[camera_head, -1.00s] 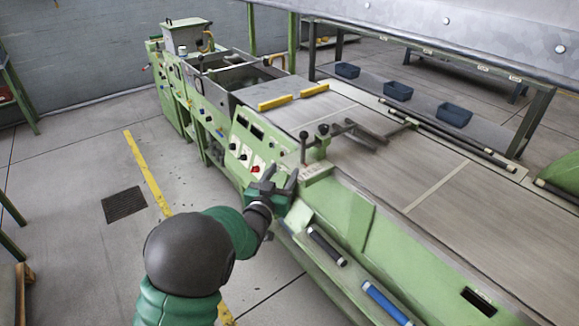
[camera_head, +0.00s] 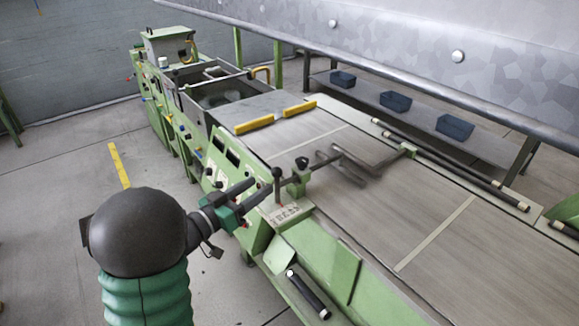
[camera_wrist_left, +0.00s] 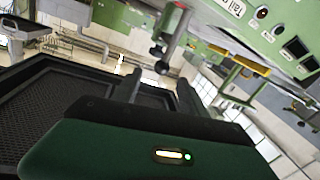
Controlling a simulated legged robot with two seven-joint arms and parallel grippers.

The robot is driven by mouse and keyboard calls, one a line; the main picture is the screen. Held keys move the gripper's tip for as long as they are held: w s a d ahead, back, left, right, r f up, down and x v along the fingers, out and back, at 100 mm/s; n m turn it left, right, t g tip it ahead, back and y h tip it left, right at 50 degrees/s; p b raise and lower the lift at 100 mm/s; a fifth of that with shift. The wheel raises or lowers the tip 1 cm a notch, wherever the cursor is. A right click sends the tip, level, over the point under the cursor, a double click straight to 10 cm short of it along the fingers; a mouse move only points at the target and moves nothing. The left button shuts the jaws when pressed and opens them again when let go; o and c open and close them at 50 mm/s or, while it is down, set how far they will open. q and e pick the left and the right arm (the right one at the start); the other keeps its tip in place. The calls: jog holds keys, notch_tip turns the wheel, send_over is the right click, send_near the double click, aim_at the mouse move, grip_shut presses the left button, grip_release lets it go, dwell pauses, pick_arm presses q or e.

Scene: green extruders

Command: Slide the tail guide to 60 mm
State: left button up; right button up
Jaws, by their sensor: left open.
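The tail guide (camera_head: 345,163) is a dark forked bar lying over the grey belt, carried by a green clamp block (camera_head: 299,181) at the near edge of the machine. An upright lever with a black ball knob (camera_head: 277,173) stands beside the block, above a small marked scale plate (camera_head: 285,213); its figures are too small to read. My left gripper (camera_head: 263,185) is open, its two fingers pointing at the lever from the left. In the left wrist view, a post with a dark knob (camera_wrist_left: 162,50) shows beyond and between the fingertips (camera_wrist_left: 160,82). Contact cannot be told. My right gripper is out of view.
Yellow-edged bars (camera_head: 254,124) lie across the belt's far part. A control panel (camera_head: 222,165) is just behind my gripper. A black-handled bar (camera_head: 308,294) sits on the green side below. Blue bins (camera_head: 396,102) stand on a shelf beyond.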

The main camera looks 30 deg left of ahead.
pick_arm(q)
jog(key=w, duration=0.3)
jog(key=w+d, duration=0.1)
jog(key=w, duration=0.3)
jog(key=w+d, duration=0.1)
jog(key=w, duration=0.3)
jog(key=shift+w+f, duration=0.15)
jog(key=shift+f, duration=0.05)
jog(key=shift+a, duration=0.1)
grip_shut()
dwell(0.6)
